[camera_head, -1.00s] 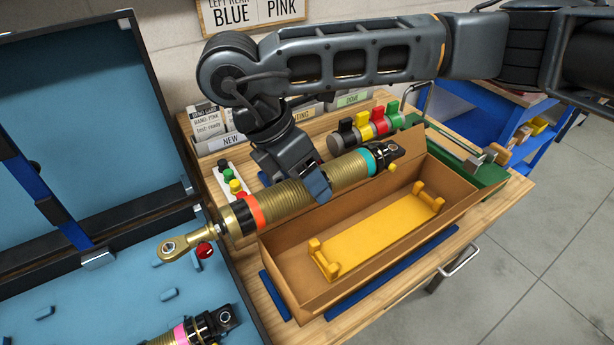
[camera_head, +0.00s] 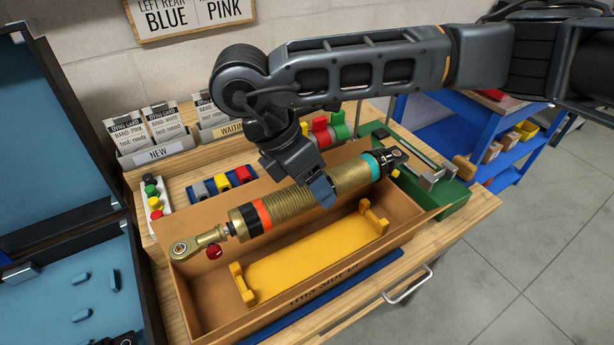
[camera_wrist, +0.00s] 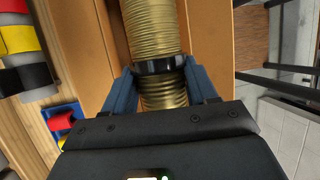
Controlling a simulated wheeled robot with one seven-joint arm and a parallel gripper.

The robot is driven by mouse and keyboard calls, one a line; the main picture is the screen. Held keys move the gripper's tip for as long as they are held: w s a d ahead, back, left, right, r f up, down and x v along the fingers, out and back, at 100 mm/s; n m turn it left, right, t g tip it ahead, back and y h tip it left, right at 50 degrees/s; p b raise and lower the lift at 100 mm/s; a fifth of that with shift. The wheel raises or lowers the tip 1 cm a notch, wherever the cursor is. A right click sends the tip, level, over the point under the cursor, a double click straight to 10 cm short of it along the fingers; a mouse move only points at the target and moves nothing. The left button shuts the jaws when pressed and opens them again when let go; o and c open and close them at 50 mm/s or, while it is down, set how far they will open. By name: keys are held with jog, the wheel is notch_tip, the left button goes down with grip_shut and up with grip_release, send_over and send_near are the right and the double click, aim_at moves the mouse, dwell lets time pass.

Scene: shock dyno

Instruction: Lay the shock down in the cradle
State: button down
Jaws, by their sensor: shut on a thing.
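The shock (camera_head: 285,207) has a gold spring body, an orange band near its left end, a cyan band near its right end and a gold rod eye at the far left. My gripper (camera_head: 322,190) is shut on it near mid-length and holds it roughly level. In the wrist view, my fingers (camera_wrist: 165,88) sit on both sides of the gold spring (camera_wrist: 153,28) at a black collar. The yellow cradle (camera_head: 310,258) lies in the open cardboard box, with raised forks at both ends. The shock is above the box's back part, behind the cradle in the picture, and apart from it.
The cardboard box (camera_head: 190,290) stands on the wooden bench. A green fixture (camera_head: 440,190) stands at its right end. Colored clamps (camera_head: 222,182) and card holders (camera_head: 160,148) are behind it. An open blue-lined case (camera_head: 75,290) is at the left.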

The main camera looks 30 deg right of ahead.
jog(key=shift+f+b, duration=2.2)
jog(key=shift+f, duration=5.05)
jog(key=shift+f+b, duration=0.55)
jog(key=shift+f, duration=0.75)
jog(key=shift+c, duration=1.2)
grip_release()
jog(key=shift+a, duration=0.1)
jog(key=v, duration=0.7)
jog(key=shift+a+r+b, duration=0.25)
jog(key=shift+r+b, duration=0.05)
jog(key=shift+b, duration=0.15)
